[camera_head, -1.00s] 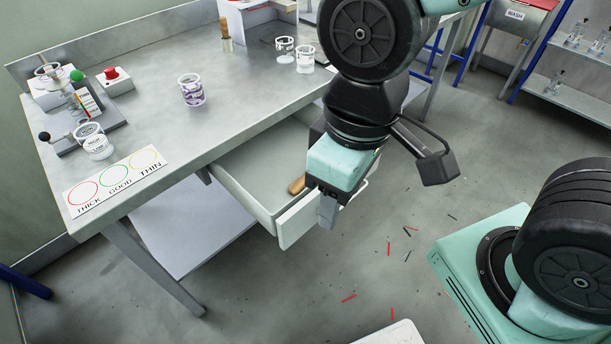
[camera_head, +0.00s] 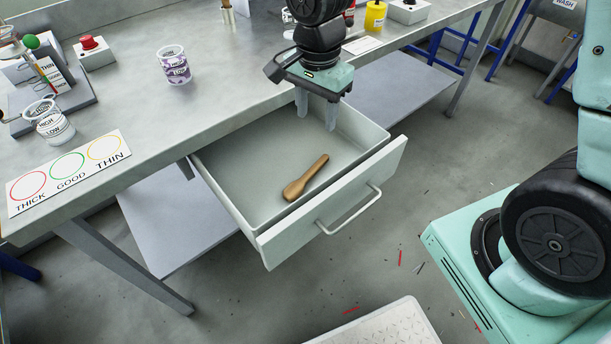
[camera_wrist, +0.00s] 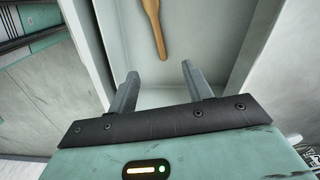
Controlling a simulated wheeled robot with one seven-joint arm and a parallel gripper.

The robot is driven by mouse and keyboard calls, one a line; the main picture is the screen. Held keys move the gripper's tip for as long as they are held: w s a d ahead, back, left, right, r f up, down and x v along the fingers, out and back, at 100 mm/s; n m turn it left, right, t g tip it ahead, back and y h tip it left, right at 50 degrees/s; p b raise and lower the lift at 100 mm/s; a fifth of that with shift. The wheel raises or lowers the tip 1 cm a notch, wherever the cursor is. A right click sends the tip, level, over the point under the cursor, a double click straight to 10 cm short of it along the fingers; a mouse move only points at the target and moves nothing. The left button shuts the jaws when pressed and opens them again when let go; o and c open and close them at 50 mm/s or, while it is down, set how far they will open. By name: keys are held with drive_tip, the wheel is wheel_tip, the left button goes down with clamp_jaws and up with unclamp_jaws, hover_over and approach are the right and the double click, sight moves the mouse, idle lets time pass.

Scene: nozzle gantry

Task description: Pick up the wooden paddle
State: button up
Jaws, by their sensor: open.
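The wooden paddle (camera_head: 306,178) lies flat in the open drawer (camera_head: 232,212), near the drawer's front panel. Its wide end points to the lower left and its narrow handle to the upper right. In the wrist view the paddle (camera_wrist: 154,22) shows at the top, beyond and between the two fingers. My gripper (camera_head: 316,112) is open and empty, pointing down above the back right part of the drawer. In the wrist view my gripper (camera_wrist: 160,82) has its grey fingers spread, apart from the paddle.
The drawer's front panel carries a bar handle (camera_head: 350,212). The workbench (camera_head: 130,105) above holds a printed cup (camera_head: 174,65), a red button box (camera_head: 94,52), a thick-good-thin card (camera_head: 68,172) and a yellow container (camera_head: 375,16). The drawer floor around the paddle is clear.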

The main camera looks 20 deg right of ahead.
drive_tip(key=b, duration=0.1)
hover_over(312, 170)
drive_tip(key=f, duration=0.9)
drive_tip(key=shift+w+d+f, duration=0.15)
drive_tip(key=shift+w+d, duration=0.15)
drive_tip(key=shift+d, duration=0.05)
drive_tip(key=f, duration=0.4)
drive_tip(key=shift+s+a+f+b, duration=0.25)
drive_tip(key=shift+s+a+b, duration=0.05)
drive_tip(key=shift+a+b, duration=0.05)
drive_tip(key=shift+f, duration=0.55)
drive_tip(key=c, duration=1.1)
